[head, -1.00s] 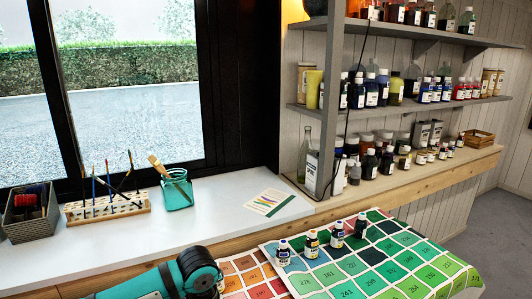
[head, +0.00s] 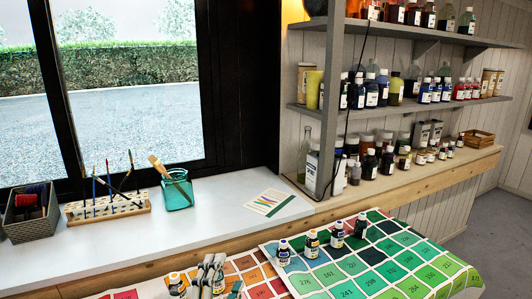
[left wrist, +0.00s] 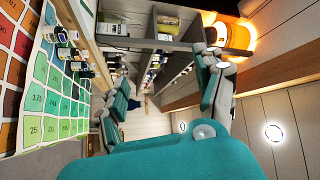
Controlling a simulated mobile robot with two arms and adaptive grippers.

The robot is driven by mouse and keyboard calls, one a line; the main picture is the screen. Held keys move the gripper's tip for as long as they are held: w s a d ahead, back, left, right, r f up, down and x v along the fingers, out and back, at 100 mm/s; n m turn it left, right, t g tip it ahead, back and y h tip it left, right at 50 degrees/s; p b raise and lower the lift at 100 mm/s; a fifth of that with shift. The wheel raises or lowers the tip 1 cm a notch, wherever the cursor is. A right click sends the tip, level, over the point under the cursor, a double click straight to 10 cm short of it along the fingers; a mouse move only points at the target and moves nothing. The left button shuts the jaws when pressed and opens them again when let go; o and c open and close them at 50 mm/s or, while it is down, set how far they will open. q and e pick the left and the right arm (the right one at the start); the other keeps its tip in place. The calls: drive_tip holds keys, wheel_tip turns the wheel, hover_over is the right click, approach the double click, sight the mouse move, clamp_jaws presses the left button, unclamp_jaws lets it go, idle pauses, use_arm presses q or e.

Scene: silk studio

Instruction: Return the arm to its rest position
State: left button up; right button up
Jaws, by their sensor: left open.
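My left gripper (head: 211,268) shows at the bottom edge of the head view, its grey fingers pointing up over the colour chart's orange part. In the left wrist view its grey and teal fingers (left wrist: 163,75) are spread wide with nothing between them. The rest of the left arm is mostly below the head view. My right gripper is in neither view. A small dark bottle (head: 176,286) stands just left of the left gripper, apparently apart from it.
Several small bottles (head: 311,243) stand on the numbered colour chart (head: 345,290). The white sill holds a brush jar (head: 177,191), a brush rack (head: 107,207), a basket (head: 30,212) and a card (head: 266,204). Bottle-filled shelves (head: 425,101) stand at right.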

use_arm(q)
drive_tip(key=s+a+f+n+g+y, duration=0.2)
drive_tip(key=s+a+f+n+g, duration=0.1)
drive_tip(key=f, duration=0.4)
drive_tip(key=s+a+f+n+g+y, duration=0.2)
drive_tip(key=s+a+f+n+g, duration=0.2)
drive_tip(key=f, duration=0.3)
drive_tip(key=s+a+f+n+g+y, duration=0.2)
drive_tip(key=s+a+f+n+g, duration=0.2)
drive_tip(key=s+a+f+n, duration=0.1)
drive_tip(key=shift+s+f, duration=0.3)
drive_tip(key=shift+f, duration=0.2)
drive_tip(key=shift+s+f, duration=0.25)
drive_tip(key=shift+f, duration=0.25)
drive_tip(key=s+f+n+g, duration=0.2)
drive_tip(key=s+f+g, duration=0.3)
drive_tip(key=s, duration=0.6)
drive_tip(key=s+f+g, duration=0.2)
drive_tip(key=s+f, duration=0.1)
drive_tip(key=f, duration=2.5)
drive_tip(key=s+a+f, duration=0.1)
drive_tip(key=s+f, duration=0.6)
drive_tip(key=s, duration=0.1)
drive_tip(key=s+a+f, duration=0.2)
drive_tip(key=s+f, duration=0.5)
drive_tip(key=s, duration=0.1)
drive_tip(key=shift+a+f+g, duration=0.15)
drive_tip(key=shift+a+g, duration=0.1)
drive_tip(key=shift+g, duration=0.15)
